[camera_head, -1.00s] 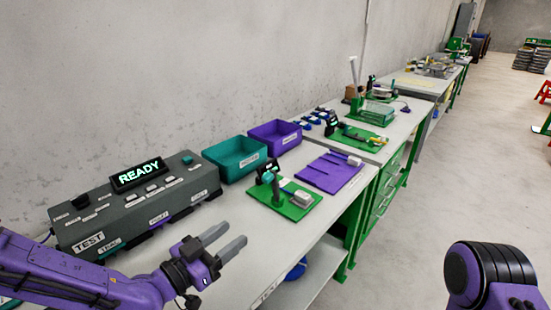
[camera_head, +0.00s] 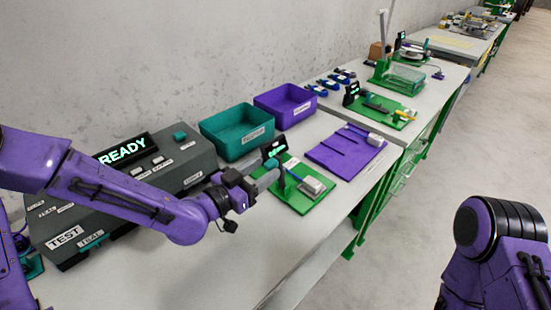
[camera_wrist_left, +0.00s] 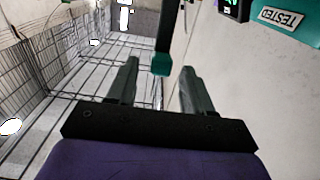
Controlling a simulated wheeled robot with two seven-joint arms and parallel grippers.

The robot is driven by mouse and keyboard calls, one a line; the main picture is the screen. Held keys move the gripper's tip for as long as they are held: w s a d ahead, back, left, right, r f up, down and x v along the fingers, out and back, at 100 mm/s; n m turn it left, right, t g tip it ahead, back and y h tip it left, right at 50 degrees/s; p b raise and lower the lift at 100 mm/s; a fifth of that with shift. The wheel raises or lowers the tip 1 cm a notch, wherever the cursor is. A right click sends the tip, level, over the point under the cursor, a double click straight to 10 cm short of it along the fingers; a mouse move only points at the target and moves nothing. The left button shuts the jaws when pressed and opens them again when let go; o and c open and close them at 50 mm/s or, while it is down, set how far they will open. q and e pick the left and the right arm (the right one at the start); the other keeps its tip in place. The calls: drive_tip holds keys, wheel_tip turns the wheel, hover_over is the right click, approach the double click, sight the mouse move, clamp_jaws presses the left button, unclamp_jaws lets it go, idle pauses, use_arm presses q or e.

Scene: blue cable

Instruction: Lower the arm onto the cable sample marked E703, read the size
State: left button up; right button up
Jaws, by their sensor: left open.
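A green plate (camera_head: 300,204) on the near bench carries a small dark display with green digits (camera_head: 273,148), a teal-tipped arm (camera_head: 282,178) and a light grey block (camera_head: 312,187). My left gripper (camera_head: 264,181) is at the left side of this device, open. In the left wrist view, the teal arm (camera_wrist_left: 160,62) shows between the two parted fingers (camera_wrist_left: 158,72); I cannot tell whether they touch it. No E703 mark is legible, and I cannot make out the cable sample clearly. The display's digits are too small to read. My right gripper is out of view.
A grey tester reading READY (camera_head: 190,160) stands at left, under my left arm. A teal bin (camera_head: 238,150) and a purple bin (camera_head: 300,118) stand behind. A purple slotted board (camera_head: 335,155) lies right of the device. The bench front is clear.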

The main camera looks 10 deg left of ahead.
sight(276, 161)
use_arm(q)
drive_tip(key=x, duration=0.4)
drive_tip(key=shift+w+d, duration=0.25)
drive_tip(key=shift+w, duration=0.1)
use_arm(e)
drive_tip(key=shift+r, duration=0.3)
